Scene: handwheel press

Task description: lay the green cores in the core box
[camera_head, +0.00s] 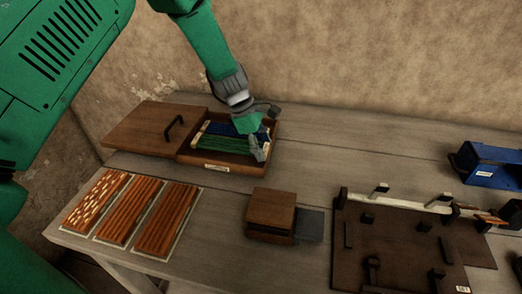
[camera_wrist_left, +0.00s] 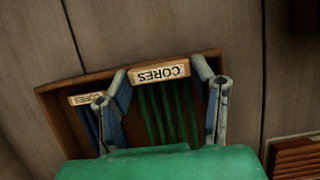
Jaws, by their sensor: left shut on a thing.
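The core box (camera_head: 268,128) is an open wooden box at the back of the bench, with a pale label on its front. The green cores (camera_head: 222,146) are a row of long rods in it, in front of a blue row (camera_head: 222,129). In the left wrist view the green cores (camera_wrist_left: 168,115) run back from a pale end block marked CORES (camera_wrist_left: 160,73). My left gripper (camera_head: 260,150) is low at the box's right end. In the wrist view its fingers (camera_wrist_left: 163,78) straddle that end block and are shut on the green cores' end. The rods' far ends are hidden in the wrist view.
A wooden lid (camera_head: 150,128) with a black handle lies left of the box. Three trays of copper-coloured strips (camera_head: 130,212) lie front left. A brown block (camera_head: 271,208) stands mid-bench. A dark fixture (camera_head: 400,245) with posts and a blue case (camera_head: 490,165) are at right.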

